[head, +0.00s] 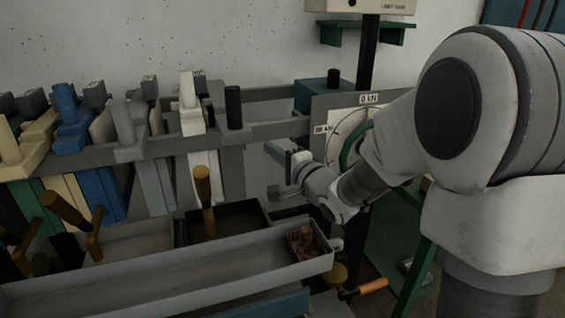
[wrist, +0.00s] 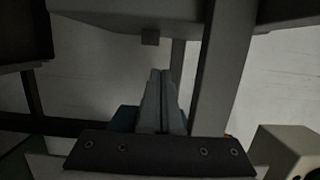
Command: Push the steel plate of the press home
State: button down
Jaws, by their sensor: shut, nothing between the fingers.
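The press holds a row of upright plates in green, cream, blue, grey and white, hung on grey rails (head: 270,130). A grey plate (head: 231,172) with a dark upright peg is at the right end of the row; I cannot tell for sure whether it or the grey plate (head: 150,183) farther left is the steel one. My gripper (head: 277,172) is right of the row, below the rail and apart from the right-end plate. In the wrist view its fingers (wrist: 159,75) are shut together with nothing between them.
A long grey trough (head: 170,272) runs across the front, with a brown lump (head: 303,243) at its right end. Yellow-handled tools (head: 203,187) stand in front of the plates. A dial gauge (head: 352,135) is behind my arm. A gap separates my gripper from the plates.

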aim_at(240, 155)
jog(key=shift+w+a+b, duration=0.25)
jog(key=shift+a+b, duration=0.2)
jog(key=shift+a, duration=0.85)
jog(key=shift+w+a+b, duration=0.2)
jog(key=shift+a+b, duration=0.2)
jog(key=shift+a, duration=0.85)
jog(key=shift+s+a+b, duration=0.15)
jog(key=shift+s+a, duration=0.1)
jog(key=shift+a, duration=0.65)
jog(key=shift+s+a+b, duration=0.15)
jog(key=shift+s+a, duration=0.1)
jog(key=shift+a, duration=0.6)
jog(key=shift+d, duration=0.15)
